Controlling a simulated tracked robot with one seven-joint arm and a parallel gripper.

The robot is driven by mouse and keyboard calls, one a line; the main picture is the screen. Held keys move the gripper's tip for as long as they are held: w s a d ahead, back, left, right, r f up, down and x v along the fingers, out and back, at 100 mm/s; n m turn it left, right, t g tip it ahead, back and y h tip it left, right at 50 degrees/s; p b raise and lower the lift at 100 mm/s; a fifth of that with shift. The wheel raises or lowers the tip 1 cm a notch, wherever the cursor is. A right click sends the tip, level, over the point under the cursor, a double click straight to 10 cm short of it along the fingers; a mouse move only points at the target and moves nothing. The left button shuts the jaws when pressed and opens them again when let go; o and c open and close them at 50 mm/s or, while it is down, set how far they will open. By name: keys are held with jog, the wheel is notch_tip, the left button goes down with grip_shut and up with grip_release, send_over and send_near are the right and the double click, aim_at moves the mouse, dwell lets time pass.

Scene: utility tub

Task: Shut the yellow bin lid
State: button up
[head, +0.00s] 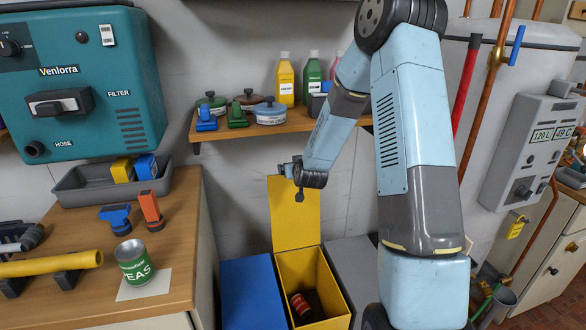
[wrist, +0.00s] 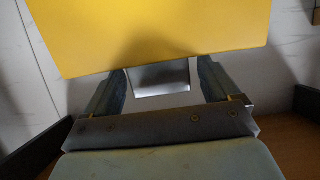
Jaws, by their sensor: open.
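The yellow bin (head: 330,290) stands on the floor between a blue bin and a grey one. Its lid (head: 293,222) stands upright, so the bin is open. A dark can with a red label (head: 301,306) lies inside. My gripper (head: 288,170) is at the lid's top edge, open.
The blue bin (head: 252,292) is shut on the left and the grey bin (head: 352,268) on the right. A shelf (head: 240,130) with pots and bottles runs above. A wooden counter (head: 172,240) with a green can (head: 136,266) stands at left.

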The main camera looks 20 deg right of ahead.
jog(key=shift+w+f, duration=0.1)
jog(key=shift+w, duration=0.05)
jog(key=c, duration=1.4)
jog(key=shift+c, duration=0.2)
